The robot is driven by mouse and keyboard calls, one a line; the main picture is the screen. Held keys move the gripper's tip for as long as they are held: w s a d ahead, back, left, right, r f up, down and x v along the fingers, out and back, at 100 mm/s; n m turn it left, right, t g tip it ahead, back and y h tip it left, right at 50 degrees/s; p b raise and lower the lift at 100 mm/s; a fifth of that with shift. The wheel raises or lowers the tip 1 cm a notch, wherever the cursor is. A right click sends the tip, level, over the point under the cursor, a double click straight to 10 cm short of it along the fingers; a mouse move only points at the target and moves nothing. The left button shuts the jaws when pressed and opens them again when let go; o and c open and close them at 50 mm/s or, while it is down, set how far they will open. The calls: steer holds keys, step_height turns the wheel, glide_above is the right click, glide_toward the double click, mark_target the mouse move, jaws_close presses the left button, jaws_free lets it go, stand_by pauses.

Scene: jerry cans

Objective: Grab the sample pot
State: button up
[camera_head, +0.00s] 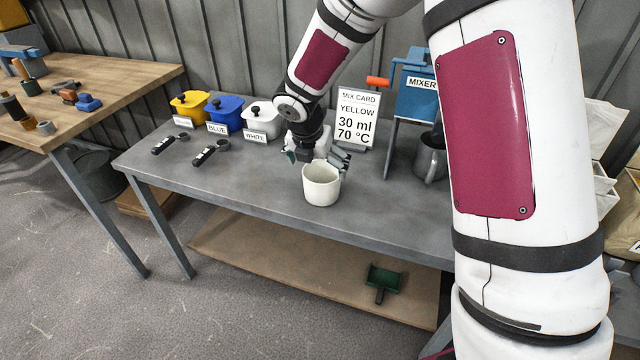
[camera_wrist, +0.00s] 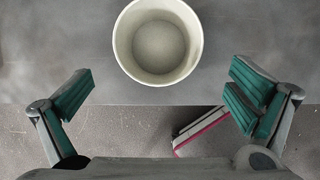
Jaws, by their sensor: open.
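A white, open-topped pot (camera_head: 321,187), which looks like the sample pot, stands upright on the grey table (camera_head: 250,185) near its front edge. In the wrist view the pot (camera_wrist: 157,42) is seen from above, its inside pale and seemingly empty. My gripper (camera_head: 322,158) is just behind the pot in the head view. In the wrist view my gripper (camera_wrist: 160,98) has its green-padded fingers spread wide, with nothing between them. The pot lies ahead of the fingertips, roughly centred between them and apart from both.
Yellow (camera_head: 189,105), blue (camera_head: 225,113) and white (camera_head: 262,119) lidded containers stand at the back left, with two dark-handled tools (camera_head: 209,151) in front. A mix card (camera_head: 357,117), blue mixer (camera_head: 415,85) and grey metal jug (camera_head: 431,158) are at the right. The table left of the pot is clear.

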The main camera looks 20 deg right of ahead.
steer(key=b, duration=0.2)
glide_toward(322, 183)
steer(key=f, duration=0.1)
steer(key=s+f, duration=0.1)
steer(key=f, duration=0.3)
steer(key=shift+s+d, duration=0.25)
steer(key=shift+d, duration=0.1)
steer(key=shift+r, duration=0.1)
steer(key=c, duration=1)
